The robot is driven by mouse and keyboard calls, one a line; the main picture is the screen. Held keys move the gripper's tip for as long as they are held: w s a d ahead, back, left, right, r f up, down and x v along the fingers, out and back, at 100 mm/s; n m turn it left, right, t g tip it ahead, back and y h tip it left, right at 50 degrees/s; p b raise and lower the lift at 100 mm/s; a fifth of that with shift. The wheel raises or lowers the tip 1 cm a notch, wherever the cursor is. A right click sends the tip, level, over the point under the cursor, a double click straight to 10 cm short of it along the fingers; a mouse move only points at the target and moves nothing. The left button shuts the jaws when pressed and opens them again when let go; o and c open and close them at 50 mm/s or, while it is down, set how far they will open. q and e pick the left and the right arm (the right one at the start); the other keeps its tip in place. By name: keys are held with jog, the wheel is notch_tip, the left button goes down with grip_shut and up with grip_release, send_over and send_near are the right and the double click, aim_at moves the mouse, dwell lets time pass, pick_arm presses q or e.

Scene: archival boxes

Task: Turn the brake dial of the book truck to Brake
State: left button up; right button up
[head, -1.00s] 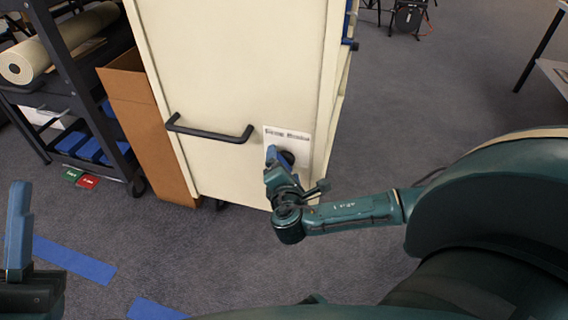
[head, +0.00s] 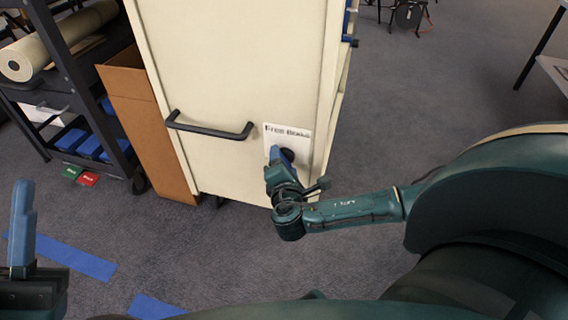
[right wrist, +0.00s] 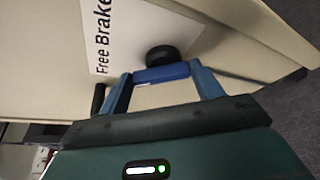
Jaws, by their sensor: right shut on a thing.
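The book truck (head: 230,75) is a cream cabinet in the middle of the head view. Its white label (head: 301,135) shows in the right wrist view (right wrist: 103,25) and reads "Free Brake". Below the label is the brake dial, with a round black hub (right wrist: 163,56) and a dark blue bar (right wrist: 162,73). My right gripper (right wrist: 161,79) is shut on this bar, one light blue finger at each end. In the head view, my right gripper (head: 280,158) partly hides the dial. My left gripper (head: 22,210) shows one blue finger at the left edge; its opening is not visible.
A black handle (head: 210,131) sticks out of the truck's panel, left of the dial. A cardboard box (head: 150,125) and a dark shelf rack (head: 65,70) stand left of the truck. Blue tape (head: 75,262) marks the carpet. The floor right of the truck is clear.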

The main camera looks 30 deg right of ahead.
jog(key=m+t, duration=0.1)
jog(key=m, duration=0.1)
jog(key=m+t, duration=0.1)
jog(key=m, duration=0.1)
jog(key=f+m, duration=0.1)
jog(key=m, duration=0.1)
jog(key=shift+s+d+t, duration=0.25)
jog(key=shift+s+t, duration=0.05)
jog(key=shift+t, duration=0.1)
jog(key=m+h, duration=0.1)
jog(key=m, duration=0.3)
jog(key=m+t+h, duration=0.1)
jog(key=m, duration=0.1)
jog(key=shift+f+m+h, duration=0.25)
jog(key=shift+m+h, duration=0.05)
jog(key=shift+m, duration=0.1)
jog(key=o, duration=1)
